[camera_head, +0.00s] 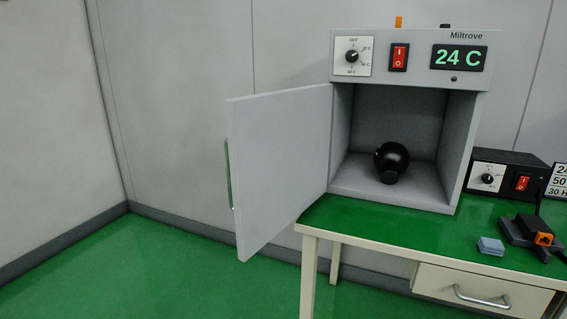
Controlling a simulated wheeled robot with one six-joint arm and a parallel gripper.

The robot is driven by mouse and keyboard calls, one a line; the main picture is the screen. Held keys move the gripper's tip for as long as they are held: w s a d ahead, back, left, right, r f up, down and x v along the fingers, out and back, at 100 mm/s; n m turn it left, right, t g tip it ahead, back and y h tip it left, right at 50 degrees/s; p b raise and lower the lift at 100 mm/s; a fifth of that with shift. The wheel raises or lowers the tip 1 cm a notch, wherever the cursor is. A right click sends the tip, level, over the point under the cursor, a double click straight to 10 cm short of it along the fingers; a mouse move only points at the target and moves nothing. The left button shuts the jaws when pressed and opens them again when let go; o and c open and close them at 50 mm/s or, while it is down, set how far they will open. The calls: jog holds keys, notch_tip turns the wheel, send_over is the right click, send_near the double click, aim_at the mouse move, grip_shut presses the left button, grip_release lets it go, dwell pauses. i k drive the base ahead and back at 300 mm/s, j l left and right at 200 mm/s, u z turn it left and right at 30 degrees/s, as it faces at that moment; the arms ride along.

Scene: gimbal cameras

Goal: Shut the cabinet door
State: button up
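The grey cabinet (458,140) stands on the green-topped table, with a dial, a red switch and a "24 C" display on its upper front. Its door (285,165) is hinged on the left side and stands wide open, swung out to the left past the table's edge. A metal handle (229,175) runs upright along the door's free edge. Inside the open cabinet, a round black object (392,158) sits on the floor of the compartment. My gripper is not in this view.
The green table (430,236) has a drawer (482,292) in front. A black box with a dial and red switch (506,175), a blue block (490,245) and a dark device with an orange part (531,236) lie to the right. Green floor (95,270) at left is clear.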

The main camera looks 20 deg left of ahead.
aim_at(276, 144)
jog(key=j+z, duration=0.1)
jog(key=j, duration=0.4)
jog(key=k+j, duration=0.1)
jog(key=j, duration=0.4)
jog(key=j+z, duration=0.15)
jog(key=j, duration=0.35)
jog(key=k+j, duration=0.15)
jog(key=j, duration=0.3)
jog(key=j+z, duration=0.15)
jog(key=j, duration=0.35)
jog(key=k+j, duration=0.2)
jog(key=j, duration=0.3)
jog(key=k+j+z, duration=0.15)
jog(key=j, duration=0.3)
jog(key=i, duration=0.05)
